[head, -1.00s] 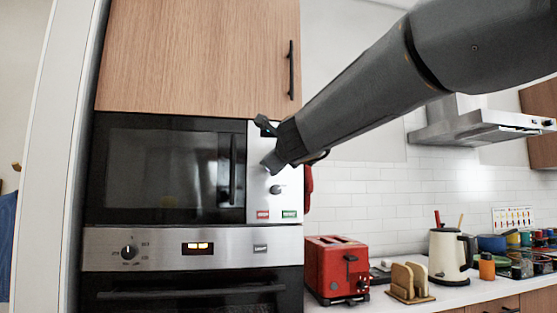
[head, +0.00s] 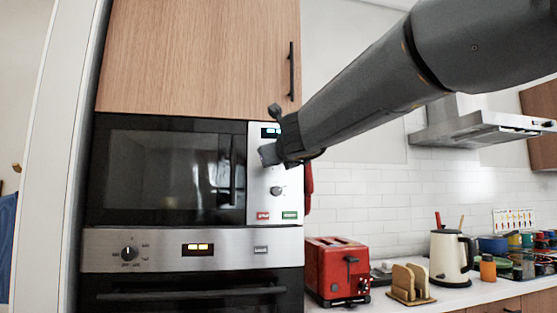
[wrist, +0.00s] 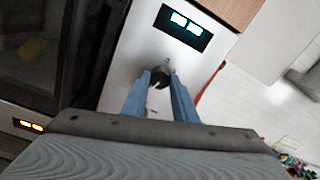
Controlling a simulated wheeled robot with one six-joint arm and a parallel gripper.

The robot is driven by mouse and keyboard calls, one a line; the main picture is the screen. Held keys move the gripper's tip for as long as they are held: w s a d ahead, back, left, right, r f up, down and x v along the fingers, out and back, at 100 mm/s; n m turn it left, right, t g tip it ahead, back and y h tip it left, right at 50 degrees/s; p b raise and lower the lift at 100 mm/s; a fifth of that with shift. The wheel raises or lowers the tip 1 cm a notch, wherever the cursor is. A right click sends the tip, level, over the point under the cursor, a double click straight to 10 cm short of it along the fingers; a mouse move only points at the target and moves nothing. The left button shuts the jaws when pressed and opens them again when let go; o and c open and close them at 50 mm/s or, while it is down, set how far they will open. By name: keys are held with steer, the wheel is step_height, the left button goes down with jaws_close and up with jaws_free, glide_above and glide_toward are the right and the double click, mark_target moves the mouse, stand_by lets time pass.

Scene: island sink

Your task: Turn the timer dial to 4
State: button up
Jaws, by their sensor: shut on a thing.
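The microwave's white control panel (head: 263,180) has a lit display (head: 270,132) at its top. In the wrist view the display (wrist: 185,25) glows, but I cannot read its digits. Just below it, a dark round dial (wrist: 158,77) sits between the two blue-grey fingers of my gripper (wrist: 160,88), which is shut on it. In the head view my gripper (head: 268,156) reaches the panel from the right and hides this upper dial. A second dial (head: 277,190) shows lower on the panel. The dial numbers are too small to read.
The microwave door handle (head: 233,170) is left of the panel. An oven with its own knob (head: 129,252) is below, and a wooden cabinet (head: 200,55) is above. A red toaster (head: 337,268) and a kettle (head: 450,257) stand on the counter at right.

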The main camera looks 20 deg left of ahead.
steer(key=o, duration=1)
steer(key=shift+a, duration=0.1)
steer(key=shift+o, duration=0.2)
steer(key=shift+s, duration=0.1)
steer(key=v, duration=0.7)
steer(key=shift+s+d+b, duration=0.2)
steer(key=shift+s+b, duration=0.1)
steer(key=shift+b, duration=0.15)
steer(key=shift+f, duration=0.1)
